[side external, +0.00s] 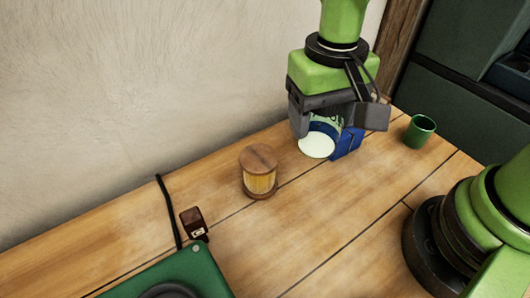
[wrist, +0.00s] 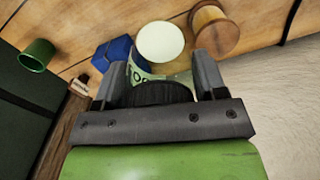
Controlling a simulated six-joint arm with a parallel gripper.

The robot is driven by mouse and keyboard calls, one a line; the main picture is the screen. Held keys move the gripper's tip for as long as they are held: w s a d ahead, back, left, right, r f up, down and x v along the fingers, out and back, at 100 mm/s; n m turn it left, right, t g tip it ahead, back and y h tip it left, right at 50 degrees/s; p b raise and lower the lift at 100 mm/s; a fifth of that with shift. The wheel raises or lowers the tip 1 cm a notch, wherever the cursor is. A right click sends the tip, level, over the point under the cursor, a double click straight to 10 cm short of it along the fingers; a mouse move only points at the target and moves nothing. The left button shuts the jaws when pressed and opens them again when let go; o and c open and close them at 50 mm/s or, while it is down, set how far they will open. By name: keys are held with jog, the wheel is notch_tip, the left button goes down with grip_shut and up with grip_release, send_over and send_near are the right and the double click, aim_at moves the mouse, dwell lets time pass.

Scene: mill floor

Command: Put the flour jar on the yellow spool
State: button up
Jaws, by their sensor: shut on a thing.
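The flour jar (side external: 317,146) is between the fingers of my gripper (side external: 335,118), above or at the tabletop; I cannot tell if it touches. Its pale round end faces the side camera, so it looks tipped on its side. In the wrist view the jar (wrist: 161,42) shows this pale end and part of a lettered label between the fingers of my gripper (wrist: 165,75). The yellow spool (side external: 260,178), yellow thread between wooden discs, stands upright on the table, left of the jar in the side view. It also shows in the wrist view (wrist: 208,28), right of the jar.
A blue object (side external: 348,144) is close beside the jar. A green cup (side external: 421,131) stands farther right. A small brown block (side external: 194,222), a black cable (side external: 168,210) and a green device (side external: 190,270) are at front left. A wall (side external: 130,90) runs behind the table.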

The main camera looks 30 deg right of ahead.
notch_tip(320, 180, up, 6)
jog(key=n, duration=0.2)
send_over(260, 158)
notch_tip(260, 158, down, 9)
jog(key=shift+w+f, duration=0.1)
jog(key=shift+f, duration=0.05)
jog(key=shift+f, duration=0.1)
jog(key=o, duration=1.1)
